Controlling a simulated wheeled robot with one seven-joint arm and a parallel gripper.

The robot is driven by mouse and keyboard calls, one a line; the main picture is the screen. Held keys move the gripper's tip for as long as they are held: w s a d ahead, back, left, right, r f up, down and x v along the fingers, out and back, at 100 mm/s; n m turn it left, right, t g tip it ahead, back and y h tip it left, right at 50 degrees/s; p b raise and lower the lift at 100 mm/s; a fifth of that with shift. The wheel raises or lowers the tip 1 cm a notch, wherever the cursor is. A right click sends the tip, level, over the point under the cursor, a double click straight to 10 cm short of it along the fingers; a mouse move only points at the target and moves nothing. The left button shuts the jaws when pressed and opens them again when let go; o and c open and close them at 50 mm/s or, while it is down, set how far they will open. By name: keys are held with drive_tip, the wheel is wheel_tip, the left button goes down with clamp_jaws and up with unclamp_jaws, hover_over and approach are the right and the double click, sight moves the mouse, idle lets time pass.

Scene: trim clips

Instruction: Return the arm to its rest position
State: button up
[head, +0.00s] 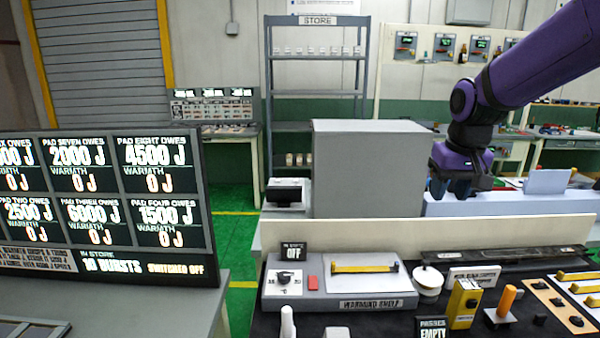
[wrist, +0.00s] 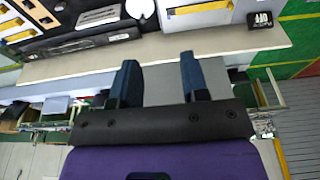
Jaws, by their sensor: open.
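My purple arm (head: 540,55) reaches in from the upper right of the head view. My gripper (head: 451,188) hangs at its end, above and behind the long pale board at the back of the bench. In the wrist view my gripper (wrist: 157,85) shows two dark blue fingers set apart, with nothing between them. It touches none of the bench items that I can see.
A grey box (head: 365,170) stands left of my gripper. The pale board (head: 430,236) runs below it. On the bench are a warming shelf (head: 340,303) with a yellow bar (head: 365,267), a white spool (head: 429,281) and an orange cylinder (head: 507,300). A dark display board (head: 105,200) stands left.

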drive_tip(key=s+r+t, duration=0.1)
drive_tip(key=s+r, duration=0.1)
drive_tip(key=s, duration=1)
drive_tip(key=s+r+t, duration=0.1)
drive_tip(key=s+r, duration=0.1)
drive_tip(key=s, duration=1)
drive_tip(key=shift+s+d+t, duration=0.15)
drive_tip(key=shift+d+t, duration=0.25)
